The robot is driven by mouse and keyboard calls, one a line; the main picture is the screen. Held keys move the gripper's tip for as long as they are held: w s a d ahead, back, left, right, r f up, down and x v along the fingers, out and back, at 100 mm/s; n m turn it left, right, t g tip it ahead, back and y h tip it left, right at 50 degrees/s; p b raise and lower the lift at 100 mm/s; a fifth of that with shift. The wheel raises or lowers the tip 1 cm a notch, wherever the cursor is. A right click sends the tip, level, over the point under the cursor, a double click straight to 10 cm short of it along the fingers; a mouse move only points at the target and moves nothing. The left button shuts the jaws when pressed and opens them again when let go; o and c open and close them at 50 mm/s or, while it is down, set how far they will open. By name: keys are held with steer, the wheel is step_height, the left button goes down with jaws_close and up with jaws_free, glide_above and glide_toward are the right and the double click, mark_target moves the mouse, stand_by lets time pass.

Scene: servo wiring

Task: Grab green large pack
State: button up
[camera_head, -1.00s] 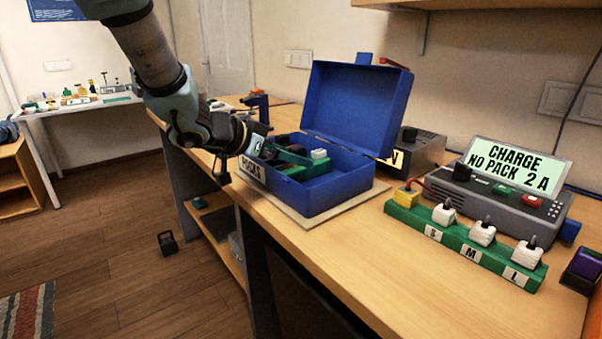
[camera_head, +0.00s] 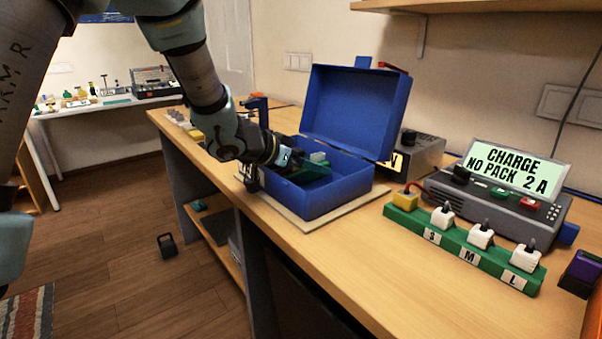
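The open blue box (camera_head: 338,190) stands on the bench with its lid raised at the back. My gripper (camera_head: 308,168) reaches into the box from the left, over its front left rim. Dark green shapes show around the fingertips, and I cannot tell which are fingers and which are a pack. A small pale and green item (camera_head: 318,158) shows behind them inside the box. The green large pack cannot be picked out for sure. Most of the box's contents are hidden by my gripper and the box wall. Whether the fingers are open or shut is unclear.
A green strip (camera_head: 462,247) with white plugs marked S, M and L lies right of the box. Behind it stands a charger (camera_head: 500,195) reading "CHARGE NO PACK 2 A". A grey device (camera_head: 418,155) stands behind the box. The bench front (camera_head: 330,262) is clear.

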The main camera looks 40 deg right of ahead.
jaws_close()
stand_by(0.5)
steer(key=shift+r, duration=0.1)
